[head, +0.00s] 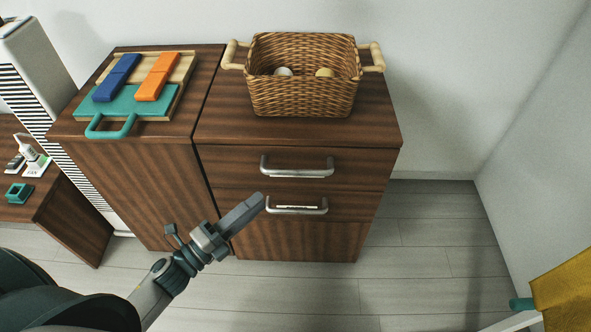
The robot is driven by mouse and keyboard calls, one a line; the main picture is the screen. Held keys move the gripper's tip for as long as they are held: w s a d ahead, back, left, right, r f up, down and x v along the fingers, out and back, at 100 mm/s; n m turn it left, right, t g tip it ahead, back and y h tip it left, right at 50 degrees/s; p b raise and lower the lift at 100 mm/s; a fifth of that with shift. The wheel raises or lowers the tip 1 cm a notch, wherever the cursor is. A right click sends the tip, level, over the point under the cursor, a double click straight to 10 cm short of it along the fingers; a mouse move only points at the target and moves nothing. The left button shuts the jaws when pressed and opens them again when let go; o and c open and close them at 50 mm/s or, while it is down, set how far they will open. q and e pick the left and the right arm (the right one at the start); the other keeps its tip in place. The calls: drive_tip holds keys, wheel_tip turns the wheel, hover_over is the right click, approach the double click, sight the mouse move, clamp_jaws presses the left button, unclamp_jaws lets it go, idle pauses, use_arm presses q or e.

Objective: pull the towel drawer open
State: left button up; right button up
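The wooden cabinet (220,125) has two drawer fronts, each with a silver bar handle. The upper drawer (230,166) and the lower drawer (352,207) both look shut. The upper handle (297,173) is clear. The lower handle (297,211) has a small pale patch behind it, too small to read. I cannot tell which drawer holds towels, and no towel shows inside them. My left gripper (258,200) has its tips just left of the lower handle, seemingly apart from it. I see its fingers edge-on, so their opening is unclear. My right gripper is out of view.
A wicker basket (303,103) with two round items stands on the cabinet. A tray (183,82) with blue and orange blocks and a teal handled board (138,102) lie at left. A yellow cloth-like thing (565,295) is at bottom right. Floor right of the cabinet is clear.

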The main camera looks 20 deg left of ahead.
sight(296, 170)
use_arm(q)
drive_tip(key=p+x, duration=0.1)
drive_tip(key=x, duration=1.1)
drive_tip(key=shift+w+d, duration=0.1)
drive_tip(key=shift+w, duration=0.15)
drive_tip(key=shift+w+d+r, duration=0.1)
drive_tip(key=shift+w+d, duration=0.2)
drive_tip(key=shift+w, duration=0.15)
drive_tip(key=shift+w+d, duration=0.1)
drive_tip(key=shift+w, duration=0.1)
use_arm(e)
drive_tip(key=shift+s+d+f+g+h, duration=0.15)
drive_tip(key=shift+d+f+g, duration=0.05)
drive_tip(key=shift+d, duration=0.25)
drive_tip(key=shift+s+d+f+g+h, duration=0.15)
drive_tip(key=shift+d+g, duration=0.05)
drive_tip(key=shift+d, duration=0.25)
use_arm(q)
drive_tip(key=c, duration=0.7)
clamp_jaws()
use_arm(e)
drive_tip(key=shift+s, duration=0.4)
